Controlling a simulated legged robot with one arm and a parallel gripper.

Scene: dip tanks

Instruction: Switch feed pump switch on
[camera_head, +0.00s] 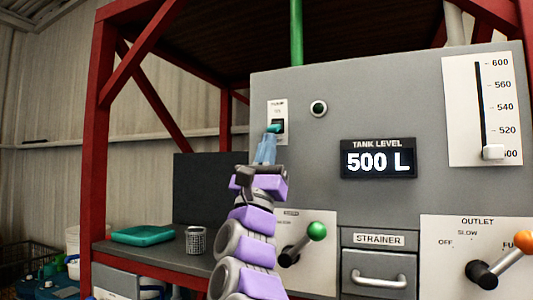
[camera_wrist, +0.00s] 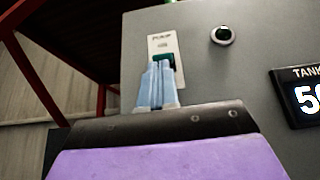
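The feed pump switch (camera_head: 275,127) is a small green-teal switch in a dark recess on a white plate, on the upper left of the grey panel. The plate's label reads like "PUMP". In the wrist view the switch (camera_wrist: 166,61) shows partly behind my fingertips. My gripper (camera_head: 268,137) has pale blue fingers pointing up at the switch's lower part. In the wrist view the gripper (camera_wrist: 157,66) has its fingers side by side with no clear gap, and nothing shows between them. I cannot tell whether the fingertips touch the switch. They hide its lower left part.
A round dark button or lamp (camera_head: 318,108) sits right of the switch. The tank level display (camera_head: 378,159) reads 500 L. Below are a green-knobbed lever (camera_head: 316,231), a strainer drawer (camera_head: 379,277) and an orange-knobbed outlet lever (camera_head: 524,238). A teal tray (camera_head: 143,235) and mesh cup (camera_head: 196,240) stand left.

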